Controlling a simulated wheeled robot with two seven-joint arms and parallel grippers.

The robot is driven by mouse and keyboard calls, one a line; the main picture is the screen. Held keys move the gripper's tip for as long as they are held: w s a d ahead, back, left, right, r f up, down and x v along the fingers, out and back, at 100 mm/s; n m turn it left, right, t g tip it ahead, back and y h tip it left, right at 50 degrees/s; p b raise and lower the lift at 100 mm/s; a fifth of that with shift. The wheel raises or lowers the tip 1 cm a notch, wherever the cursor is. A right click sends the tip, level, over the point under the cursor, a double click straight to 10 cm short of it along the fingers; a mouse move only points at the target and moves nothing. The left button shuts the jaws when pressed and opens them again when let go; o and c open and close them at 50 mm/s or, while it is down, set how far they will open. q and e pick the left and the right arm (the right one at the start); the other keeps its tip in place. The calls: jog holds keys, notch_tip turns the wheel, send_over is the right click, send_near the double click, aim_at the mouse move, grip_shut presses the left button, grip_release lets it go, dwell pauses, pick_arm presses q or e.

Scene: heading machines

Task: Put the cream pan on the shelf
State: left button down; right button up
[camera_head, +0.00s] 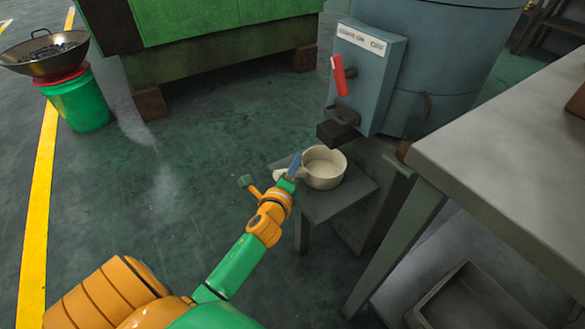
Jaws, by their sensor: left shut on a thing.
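The cream pan (326,168) is a round, empty, light-coloured pan in the middle of the head view. It looks upright, at a small grey shelf (340,203) in front of the blue-grey machine. I cannot tell if its base touches the shelf. My left gripper (289,171) reaches in from the lower left and is shut on the pan at its left side, where the handle is. The fingers partly hide the handle. My right gripper is not in view.
The blue-grey machine (440,60) with a red lever (340,76) and dark spout (337,133) stands close behind the pan. A metal table (510,150) is at the right, with a tray (470,299) below. A green bucket (78,103) bears a wok (45,55).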

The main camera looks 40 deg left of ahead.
pick_arm(q)
jog(key=shift+f, duration=0.1)
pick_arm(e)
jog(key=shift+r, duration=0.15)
pick_arm(q)
jog(key=c, duration=0.7)
grip_release()
jog(key=shift+o, duration=0.2)
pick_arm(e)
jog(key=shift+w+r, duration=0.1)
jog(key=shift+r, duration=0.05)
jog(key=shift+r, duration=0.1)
